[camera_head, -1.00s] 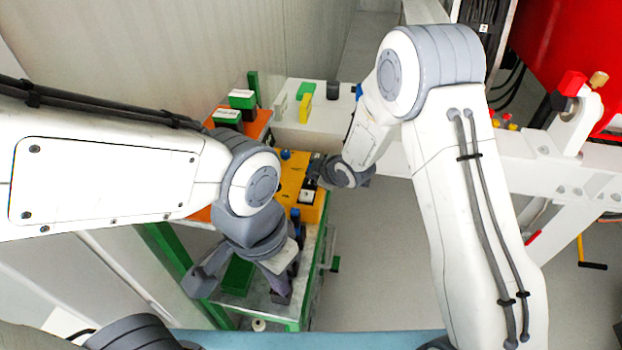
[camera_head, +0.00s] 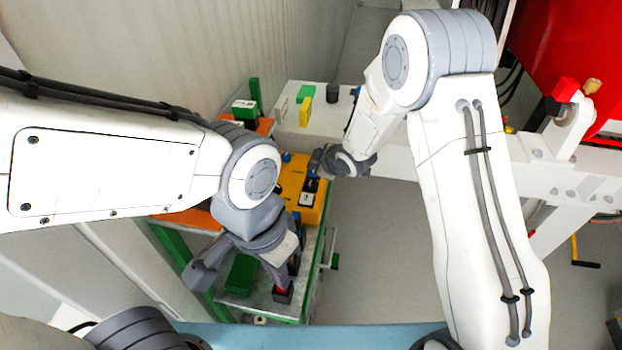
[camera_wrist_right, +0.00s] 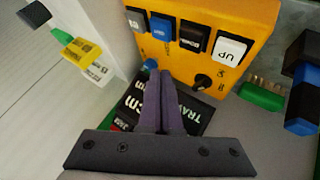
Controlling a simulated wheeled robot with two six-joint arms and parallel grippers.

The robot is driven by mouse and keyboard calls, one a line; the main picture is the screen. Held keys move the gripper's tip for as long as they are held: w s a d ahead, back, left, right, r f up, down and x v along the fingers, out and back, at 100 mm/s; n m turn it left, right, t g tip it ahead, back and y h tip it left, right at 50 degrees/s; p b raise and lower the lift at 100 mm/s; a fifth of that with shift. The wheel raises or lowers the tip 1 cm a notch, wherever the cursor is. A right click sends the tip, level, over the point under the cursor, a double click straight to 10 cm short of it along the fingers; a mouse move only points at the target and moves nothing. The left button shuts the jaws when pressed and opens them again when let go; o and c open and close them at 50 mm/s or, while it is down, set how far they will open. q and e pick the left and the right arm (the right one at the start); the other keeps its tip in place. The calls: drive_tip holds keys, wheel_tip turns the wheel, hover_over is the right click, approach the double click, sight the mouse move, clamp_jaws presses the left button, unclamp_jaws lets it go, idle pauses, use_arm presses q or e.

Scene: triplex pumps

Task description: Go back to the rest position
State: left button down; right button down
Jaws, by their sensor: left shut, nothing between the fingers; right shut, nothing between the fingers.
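My left gripper (camera_head: 284,291) is low in the head view, at the end of the left arm, over the lower part of a green-framed cart. Its fingers are small and partly hidden there. My right gripper (camera_head: 317,163) is over the orange control box (camera_head: 293,178) on the cart. In the right wrist view the two fingers of my right gripper (camera_wrist_right: 163,85) are together, with nothing between them. They point at a black label plate (camera_wrist_right: 190,122) below the orange box, apart from the buttons, as far as I can tell.
The cart's green frame (camera_head: 171,252) carries a green box (camera_head: 241,273). Green and yellow blocks (camera_head: 305,113) and a dark cylinder (camera_head: 332,91) stand on a white surface behind. A white beam (camera_head: 545,178) and red machine (camera_head: 560,40) are at the right. The floor (camera_head: 375,255) between is clear.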

drive_tip(key=shift+r, duration=0.4)
drive_tip(key=shift+f, duration=0.1)
drive_tip(key=s+d+r+m+g+h+b, duration=0.1)
drive_tip(key=s+r+m+g, duration=0.1)
drive_tip(key=s, duration=1)
drive_tip(key=s+d+r+m+g+h+b, duration=0.1)
drive_tip(key=s+r+m+g+b, duration=0.1)
drive_tip(key=s, duration=1)
drive_tip(key=s+d+r+m+g+h+b, duration=0.1)
drive_tip(key=s+d+r+m+g, duration=0.1)
drive_tip(key=s, duration=1.1)
wheel_tip(320, 180, up, 3)
drive_tip(key=shift+f+m+g+h+b, duration=0.2)
drive_tip(key=shift+m+g+h+b, duration=0.15)
drive_tip(key=shift+m+g, duration=0.6)
